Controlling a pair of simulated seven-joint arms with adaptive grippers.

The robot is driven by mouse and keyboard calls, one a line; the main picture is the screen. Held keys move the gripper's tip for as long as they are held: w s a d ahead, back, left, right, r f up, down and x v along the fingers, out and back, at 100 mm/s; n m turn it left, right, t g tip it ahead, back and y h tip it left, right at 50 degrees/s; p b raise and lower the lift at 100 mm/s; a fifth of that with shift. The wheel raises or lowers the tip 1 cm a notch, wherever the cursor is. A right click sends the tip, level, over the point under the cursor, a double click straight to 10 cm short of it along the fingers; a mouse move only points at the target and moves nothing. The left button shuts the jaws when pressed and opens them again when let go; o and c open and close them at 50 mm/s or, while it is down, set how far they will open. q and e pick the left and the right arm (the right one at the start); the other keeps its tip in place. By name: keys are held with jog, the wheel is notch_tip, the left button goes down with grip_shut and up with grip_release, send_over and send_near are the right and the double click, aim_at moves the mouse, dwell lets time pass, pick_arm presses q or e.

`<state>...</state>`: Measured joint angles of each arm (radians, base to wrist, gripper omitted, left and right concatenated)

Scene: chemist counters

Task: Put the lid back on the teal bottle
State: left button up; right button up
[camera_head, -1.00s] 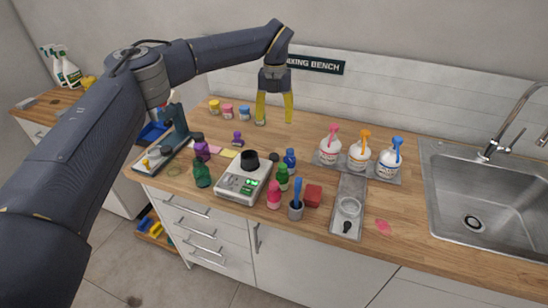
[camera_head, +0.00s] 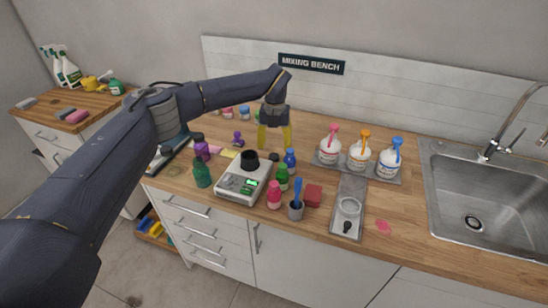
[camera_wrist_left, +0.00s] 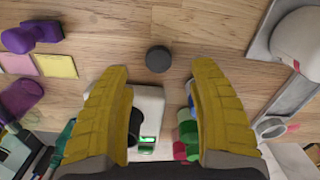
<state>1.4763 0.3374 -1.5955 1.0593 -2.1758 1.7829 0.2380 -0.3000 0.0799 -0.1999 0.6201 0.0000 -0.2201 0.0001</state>
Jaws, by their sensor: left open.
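The teal bottle (camera_head: 202,175) stands upright on the wooden counter, left of the white scale, with no dark cap visible on its top. It is partly hidden at the left edge of the wrist view. A dark round lid (camera_head: 273,157) lies flat on the counter behind the scale. In the left wrist view the lid (camera_wrist_left: 158,59) shows just beyond and between my fingertips, apart from them. My left gripper (camera_head: 275,147) is open and empty, its yellow fingers pointing down above the counter by the lid. My right gripper is not in view.
The scale (camera_head: 241,190) holds a black cup (camera_head: 250,160). A blue bottle (camera_head: 290,160), green bottle (camera_head: 282,178) and pink bottle (camera_head: 274,195) stand close by the lid. A purple bottle (camera_head: 202,150) stands behind the teal one. White tubs stand on a tray (camera_head: 326,161) to the right.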

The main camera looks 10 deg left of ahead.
aim_at(274, 156)
pick_arm(q)
jog(key=shift+f, duration=0.1)
jog(key=shift+a+f, duration=0.1)
jog(key=shift+f, duration=2.4)
jog(key=c, duration=0.9)
